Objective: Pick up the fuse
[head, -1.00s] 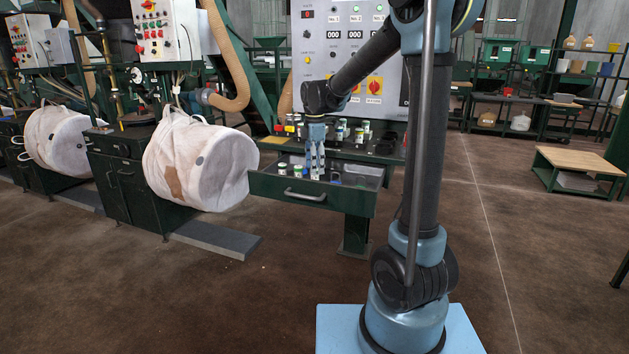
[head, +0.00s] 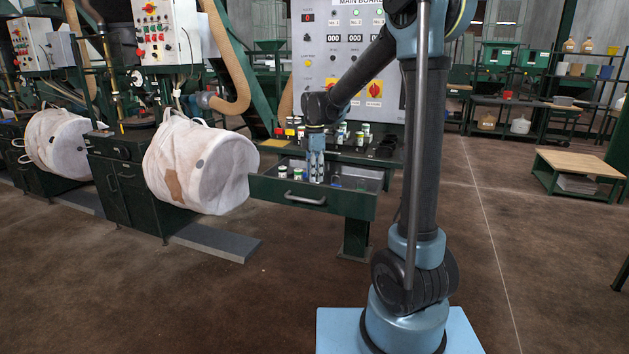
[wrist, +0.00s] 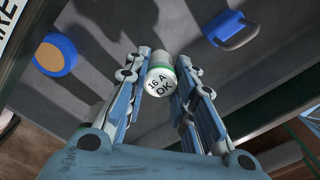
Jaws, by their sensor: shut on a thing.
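A fuse (wrist: 160,76), white with a green band and the marking "16 A OK", sits between the fingers of my gripper (wrist: 161,80) in the wrist view. The fingers are shut on it. In the head view my gripper (head: 316,170) points down over the open green drawer (head: 309,196), and the held fuse is hard to make out there. Other fuses (head: 290,172) stand in the drawer to the left of my gripper.
A blue padlock-like item (wrist: 231,29) and a round blue and tan item (wrist: 55,54) lie in the drawer. More fuses (head: 361,133) stand on the ledge below the control panel (head: 345,60).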

